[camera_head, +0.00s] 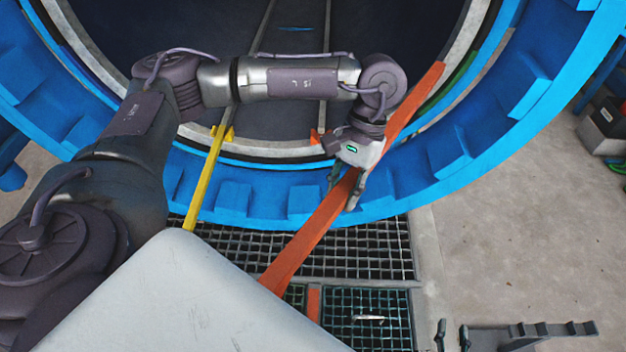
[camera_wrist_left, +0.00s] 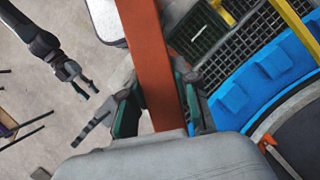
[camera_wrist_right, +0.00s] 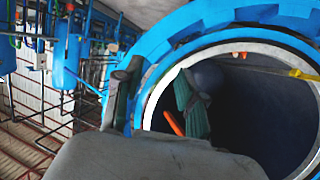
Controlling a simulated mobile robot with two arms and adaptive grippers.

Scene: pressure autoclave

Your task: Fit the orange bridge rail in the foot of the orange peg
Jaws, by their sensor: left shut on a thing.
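The long orange bridge rail (camera_head: 312,232) runs slanting from over the floor grating up to the drum's right rim. My left gripper (camera_head: 347,188) is shut on it partway along; the left wrist view shows the rail (camera_wrist_left: 152,60) between its fingers (camera_wrist_left: 158,105). The orange peg (camera_head: 316,137) sits on the drum's lower rim, left of the left gripper and partly behind the arm. The rail is apart from it in the picture. My right gripper (camera_head: 452,337) is at the bottom right, its fingers (camera_wrist_right: 158,100) spread and empty.
A yellow rail (camera_head: 207,180) stands in a yellow peg (camera_head: 230,133) left of the orange peg. The blue toothed drum ring (camera_head: 235,200) surrounds the dark opening. A grating (camera_head: 370,250) lies in front. Another orange piece (camera_head: 313,303) lies on it.

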